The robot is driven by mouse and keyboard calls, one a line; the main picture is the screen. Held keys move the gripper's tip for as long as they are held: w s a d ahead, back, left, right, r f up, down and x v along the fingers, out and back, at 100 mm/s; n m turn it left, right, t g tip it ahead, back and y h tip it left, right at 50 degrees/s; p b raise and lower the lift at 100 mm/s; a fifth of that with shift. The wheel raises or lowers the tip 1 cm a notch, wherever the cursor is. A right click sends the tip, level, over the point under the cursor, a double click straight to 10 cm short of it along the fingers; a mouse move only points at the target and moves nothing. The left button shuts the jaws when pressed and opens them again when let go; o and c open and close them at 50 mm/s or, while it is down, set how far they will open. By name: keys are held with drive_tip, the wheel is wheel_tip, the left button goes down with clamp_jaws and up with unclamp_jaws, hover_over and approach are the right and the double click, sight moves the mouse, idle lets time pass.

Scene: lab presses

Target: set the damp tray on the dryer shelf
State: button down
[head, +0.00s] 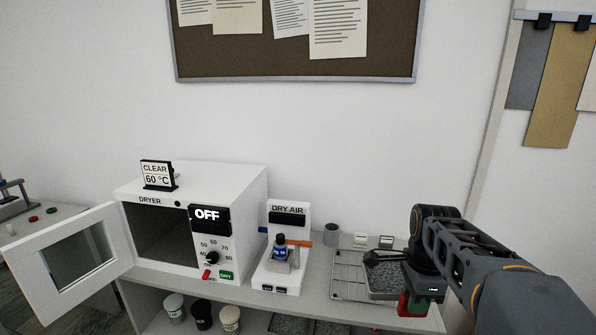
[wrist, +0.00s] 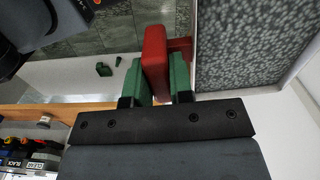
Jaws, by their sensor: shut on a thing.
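The damp tray (head: 371,289) is a pale-rimmed tray filled with grey granules, at the wire rack on the right of the bench. Its granular surface and rim (wrist: 292,72) fill the right of the wrist view. My gripper (head: 414,304) has green fingers shut on the tray's red handle (wrist: 155,62). My arm hides part of the tray, and I cannot tell whether it touches the rack. The white dryer (head: 255,205) stands at the left with its door (head: 112,232) swung open to the left. Its chamber (head: 155,236) is dark, and its shelf is not clearly visible.
The dryer's panel reads OFF (head: 207,214), and a CLEAR 60 °C sign (head: 157,174) stands on top. The dry air unit (head: 289,211) with a small blue bottle stands between dryer and rack (head: 346,262). A grey cylinder (head: 331,235) stands behind. Cups sit on the lower shelf.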

sight(394, 299)
drive_tip(key=w+f+n, duration=0.1)
drive_tip(key=f+n, duration=0.1)
drive_tip(key=w+a+f+n, duration=0.1)
drive_tip(key=f+n, duration=0.1)
drive_tip(key=f, duration=0.1)
drive_tip(key=w+a+f+n, duration=0.1)
drive_tip(key=w+f+n, duration=0.1)
drive_tip(key=shift+a+f+n, duration=0.15)
drive_tip(key=shift+f+n, duration=0.1)
drive_tip(key=shift+n, duration=0.05)
drive_tip(key=a+f+n+b, duration=0.1)
drive_tip(key=f+n, duration=0.3)
drive_tip(key=f, duration=0.6)
drive_tip(key=w+a+f+n+b, duration=0.1)
drive_tip(key=a+f+n+b, duration=0.1)
drive_tip(key=f, duration=0.8)
drive_tip(key=a+f+n+b, duration=0.2)
drive_tip(key=f+n, duration=0.4)
drive_tip(key=f, duration=0.4)
drive_tip(key=shift+w+a+f+b, duration=0.15)
drive_tip(key=shift+a+f+b, duration=0.1)
drive_tip(key=shift+b, duration=0.3)
